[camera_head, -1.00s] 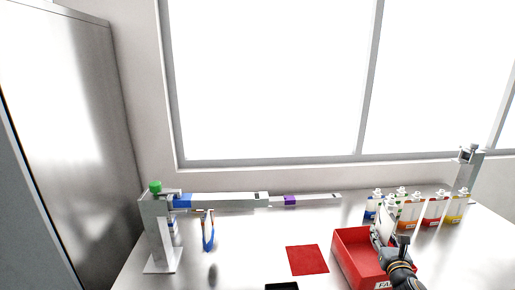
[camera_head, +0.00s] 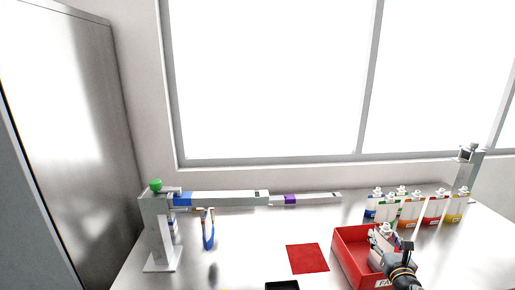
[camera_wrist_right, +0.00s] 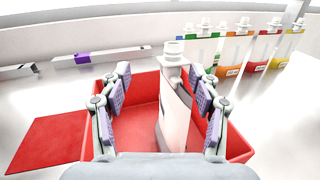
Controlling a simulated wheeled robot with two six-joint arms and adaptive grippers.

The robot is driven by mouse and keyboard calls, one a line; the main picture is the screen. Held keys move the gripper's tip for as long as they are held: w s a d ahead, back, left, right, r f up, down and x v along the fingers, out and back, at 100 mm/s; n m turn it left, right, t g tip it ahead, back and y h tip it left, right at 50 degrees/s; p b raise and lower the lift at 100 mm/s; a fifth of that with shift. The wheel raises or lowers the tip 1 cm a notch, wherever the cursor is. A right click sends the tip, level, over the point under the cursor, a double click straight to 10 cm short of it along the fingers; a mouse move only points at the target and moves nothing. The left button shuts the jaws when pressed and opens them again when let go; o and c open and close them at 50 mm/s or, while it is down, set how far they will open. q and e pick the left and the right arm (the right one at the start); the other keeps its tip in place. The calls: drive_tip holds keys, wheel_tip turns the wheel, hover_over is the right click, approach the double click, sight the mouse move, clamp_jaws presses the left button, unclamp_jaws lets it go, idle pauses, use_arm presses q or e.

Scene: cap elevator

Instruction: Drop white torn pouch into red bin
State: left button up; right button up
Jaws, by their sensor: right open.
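The white pouch (camera_head: 380,240), with a white capped spout, stands in the red bin (camera_head: 351,245) at the right front of the table. In the right wrist view the pouch (camera_wrist_right: 174,115) is upright and slightly tilted, its lower part inside the red bin (camera_wrist_right: 136,102). My right gripper (camera_head: 385,248) is over the bin. In the wrist view its fingers (camera_wrist_right: 161,82) are spread apart, with the pouch between them, nearer the right finger. Whether the pouch touches that finger or the bin floor is unclear. My left gripper is not in view.
A red mat (camera_head: 307,259) lies left of the bin. A metal rail (camera_head: 230,198) with a stand (camera_head: 157,230) is at the left. A black box (camera_head: 283,286) sits at the front edge.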

drive_tip(key=s+a, duration=0.2)
drive_tip(key=s, duration=0.8)
drive_tip(key=shift+d+r, duration=0.1)
